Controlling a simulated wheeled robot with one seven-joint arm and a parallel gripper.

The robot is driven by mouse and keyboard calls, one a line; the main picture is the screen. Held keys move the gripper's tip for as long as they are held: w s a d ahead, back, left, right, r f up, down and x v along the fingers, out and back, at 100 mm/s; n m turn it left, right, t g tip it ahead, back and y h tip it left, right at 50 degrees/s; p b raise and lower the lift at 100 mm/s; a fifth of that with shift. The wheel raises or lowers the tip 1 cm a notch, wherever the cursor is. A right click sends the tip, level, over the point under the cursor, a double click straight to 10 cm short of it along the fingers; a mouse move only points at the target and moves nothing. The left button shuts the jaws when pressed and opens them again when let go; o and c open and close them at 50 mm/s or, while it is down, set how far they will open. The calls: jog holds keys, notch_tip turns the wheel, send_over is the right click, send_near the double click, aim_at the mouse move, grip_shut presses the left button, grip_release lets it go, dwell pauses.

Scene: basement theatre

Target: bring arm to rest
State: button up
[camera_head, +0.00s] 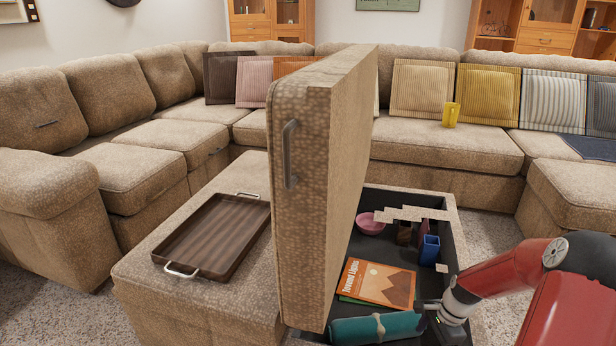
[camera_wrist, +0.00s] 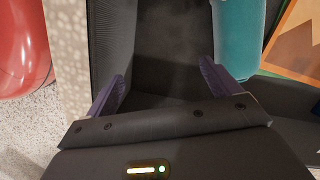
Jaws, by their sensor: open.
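My gripper (camera_head: 428,310) is low over the open storage box (camera_head: 452,207) of the ottoman, at its front right. In the wrist view my gripper (camera_wrist: 162,76) has its purple-edged fingers wide apart with nothing between them. Below the fingers is the dark inside of the box. A teal rolled item (camera_head: 375,328) with a pale tie lies just left of my gripper in the head view. It also shows beyond the right finger in the wrist view (camera_wrist: 238,38). My arm reaches in from the right and hides part of the box.
The raised ottoman lid (camera_head: 300,200) stands upright left of the box. The box holds an orange book (camera_head: 376,283), a pink bowl (camera_head: 370,224) and a blue container (camera_head: 430,249). A brown tray (camera_head: 214,232) rests on the ottoman's left part. A sectional sofa (camera_head: 440,143) surrounds it.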

jog(key=s+a+r+n+t+h+p, duration=0.1)
jog(key=s+a+r+n+p, duration=0.15)
jog(key=r, duration=0.65)
jog(key=s+a+r+n+h+p, duration=0.1)
jog(key=s+a+r+n, duration=0.2)
jog(key=r, duration=0.6)
jog(key=s+a+r+n+t+h+p, duration=0.1)
jog(key=a+r+n+h, duration=0.2)
jog(key=r, duration=0.6)
jog(key=s+a+r+n+t+y+p, duration=0.1)
jog(key=s+a+r+n+t+p, duration=0.1)
jog(key=s+a+r+n, duration=0.2)
jog(key=s+a+r+n+t+y+p, duration=0.1)
jog(key=s+a+r+n, duration=0.3)
jog(key=s+r, duration=0.5)
jog(key=shift+s+r+t+p, duration=0.15)
jog(key=shift+s+t+p, duration=0.3)
jog(key=shift+s, duration=0.25)
jog(key=shift+a, duration=0.1)
